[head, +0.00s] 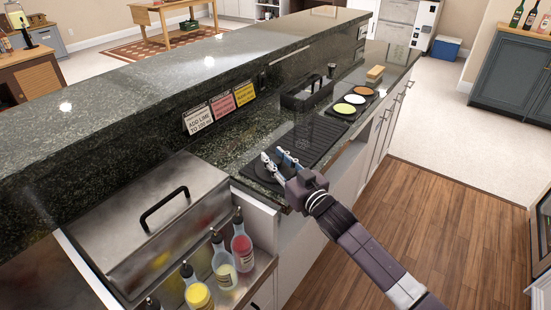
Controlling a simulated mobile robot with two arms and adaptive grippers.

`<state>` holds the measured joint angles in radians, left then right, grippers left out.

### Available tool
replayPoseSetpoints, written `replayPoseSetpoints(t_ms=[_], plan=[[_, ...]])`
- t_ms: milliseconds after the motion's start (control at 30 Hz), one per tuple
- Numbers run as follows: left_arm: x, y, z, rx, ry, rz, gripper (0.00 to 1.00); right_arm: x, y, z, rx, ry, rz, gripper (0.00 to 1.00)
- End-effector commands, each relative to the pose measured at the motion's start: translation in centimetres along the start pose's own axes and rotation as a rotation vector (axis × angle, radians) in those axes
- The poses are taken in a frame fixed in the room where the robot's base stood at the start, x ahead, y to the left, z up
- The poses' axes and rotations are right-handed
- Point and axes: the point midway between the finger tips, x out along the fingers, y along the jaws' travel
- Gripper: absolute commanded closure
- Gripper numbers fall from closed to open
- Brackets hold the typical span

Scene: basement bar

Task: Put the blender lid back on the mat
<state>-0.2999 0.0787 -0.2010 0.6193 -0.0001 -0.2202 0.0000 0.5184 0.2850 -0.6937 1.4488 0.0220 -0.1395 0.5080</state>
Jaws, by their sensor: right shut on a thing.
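My right gripper (273,155) reaches in from the lower right, over the near left end of the black bar mat (326,137) on the lower counter. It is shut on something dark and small. A dark, roundish thing (257,174), probably the blender lid, shows by the fingertips; the fingers partly cover it, and I cannot tell whether it touches the mat. A see-through, faint jar shape (303,141) stands on the mat just beyond the gripper. My left gripper is not in view.
A black caddy (305,95) and a tray with coloured round pieces (345,110) stand farther along the counter. Small signs (221,104) lean against the raised bar (120,115). A lidded steel bin (150,215) and squeeze bottles (224,264) are at near left. Wood floor lies right.

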Motion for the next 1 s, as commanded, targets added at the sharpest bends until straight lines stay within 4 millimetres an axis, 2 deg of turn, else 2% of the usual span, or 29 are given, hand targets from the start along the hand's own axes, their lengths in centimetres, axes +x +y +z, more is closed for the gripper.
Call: replayPoseSetpoints(t_ms=[167, 200, 333, 733, 867, 1000], plan=[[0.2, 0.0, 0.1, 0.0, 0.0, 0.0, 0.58, 0.0, 0.0, 0.3, 0.0, 0.0, 0.0, 1.0], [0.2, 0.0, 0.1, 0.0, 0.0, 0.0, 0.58, 0.0, 0.0, 0.2, 0.0, 0.0, 0.0, 0.72], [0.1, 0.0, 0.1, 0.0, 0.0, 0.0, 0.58, 0.0, 0.0, 0.2, 0.0, 0.0, 0.0, 0.57], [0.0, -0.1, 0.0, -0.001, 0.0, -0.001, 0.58, -0.4, 0.0, 0.0, 0.0, 0.0, 0.0, 0.56], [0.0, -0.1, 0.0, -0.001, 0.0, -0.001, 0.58, -2.1, 0.0, 0.1, -0.001, -0.002, 0.0, 0.56], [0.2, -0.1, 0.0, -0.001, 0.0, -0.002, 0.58, -4.9, 0.0, 0.1, -0.001, -0.001, 0.0, 0.56]])
